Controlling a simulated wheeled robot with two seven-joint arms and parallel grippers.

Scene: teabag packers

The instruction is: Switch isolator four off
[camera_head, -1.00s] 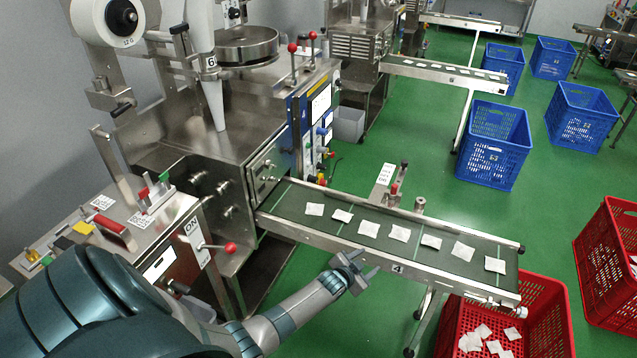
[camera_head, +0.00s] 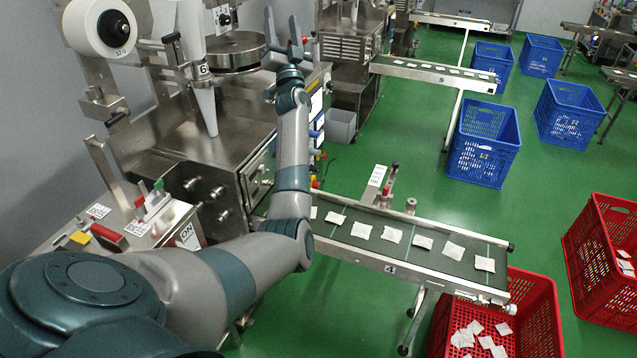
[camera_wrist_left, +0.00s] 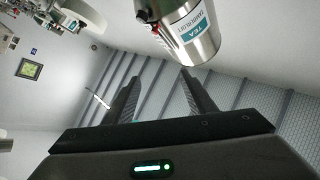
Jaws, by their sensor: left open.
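My left arm reaches up across the tea-bag machine. Its gripper (camera_head: 283,36) is raised with fingers upward and apart, in front of the machine's upper right side. In the left wrist view the open, empty fingers (camera_wrist_left: 160,95) point towards the ceiling. The conveyor (camera_head: 400,266) marked 4 carries several white teabags. A white ON label (camera_head: 187,236) shows on the front control box. The red-knobbed lever beside that label is hidden behind my arm. Which switch is isolator four, and its position, I cannot tell. My right gripper is not in view.
The control box top has a red handle (camera_head: 107,234) and small red and green levers (camera_head: 150,194). Red crates (camera_head: 540,318) and blue crates (camera_head: 483,143) stand on open green floor.

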